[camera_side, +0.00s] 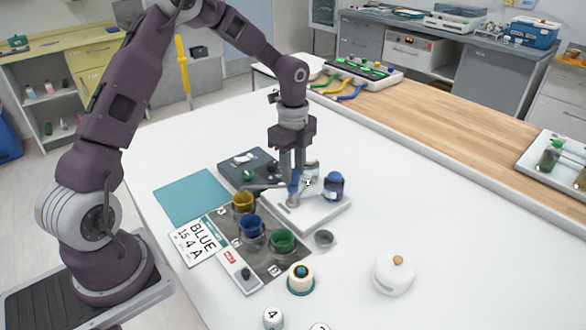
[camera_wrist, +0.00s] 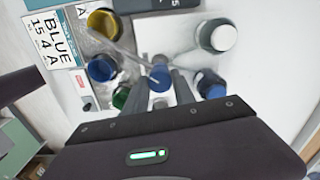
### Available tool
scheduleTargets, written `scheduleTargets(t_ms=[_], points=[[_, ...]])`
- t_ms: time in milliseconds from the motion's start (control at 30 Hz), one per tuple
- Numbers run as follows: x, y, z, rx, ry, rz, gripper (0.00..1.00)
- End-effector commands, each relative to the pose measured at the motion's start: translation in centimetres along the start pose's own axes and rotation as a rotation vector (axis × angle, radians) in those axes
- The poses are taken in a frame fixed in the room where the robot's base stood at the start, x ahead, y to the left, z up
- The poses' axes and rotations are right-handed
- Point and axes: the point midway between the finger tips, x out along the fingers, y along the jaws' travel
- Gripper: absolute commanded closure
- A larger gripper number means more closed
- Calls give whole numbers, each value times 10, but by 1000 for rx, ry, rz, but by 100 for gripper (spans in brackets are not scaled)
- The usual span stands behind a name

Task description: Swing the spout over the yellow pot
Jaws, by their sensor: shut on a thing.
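My gripper (camera_side: 293,181) is shut on the blue knob of the spout, and the knob (camera_wrist: 160,78) shows between the fingers in the wrist view. The spout (camera_wrist: 126,50) is a pale, see-through arm running from the knob toward the yellow pot. Its free end lies by the near rim of the yellow pot (camera_side: 242,201); I cannot tell whether it is fully over the opening. The yellow pot also shows in the wrist view (camera_wrist: 103,23). The blue pot (camera_side: 251,226) and green pot (camera_side: 283,243) stand in a row with it. The fingers partly hide the spout's base.
A dark blue jar (camera_side: 333,186) and a white-lidded jar (camera_wrist: 218,36) stand close beside the gripper. A card reading "BLUE 15 4 A" (camera_side: 197,240) lies left of the pots. A small grey cup (camera_side: 324,239) and a white lidded pot (camera_side: 394,274) stand to the right. The table's right side is mostly clear.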

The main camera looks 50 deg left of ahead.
Motion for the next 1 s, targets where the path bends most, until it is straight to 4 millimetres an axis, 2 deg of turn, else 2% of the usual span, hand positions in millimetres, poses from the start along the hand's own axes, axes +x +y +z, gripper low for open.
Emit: scheduleTargets(t_ms=[633,667,733,767,1000], points=[[0,0,1,42,-2,-2,100],[0,0,1,42,-2,-2,63],[0,0,1,42,-2,-2,49],[0,0,1,42,-2,-1,47],[0,0,0,42,-1,-1,47]])
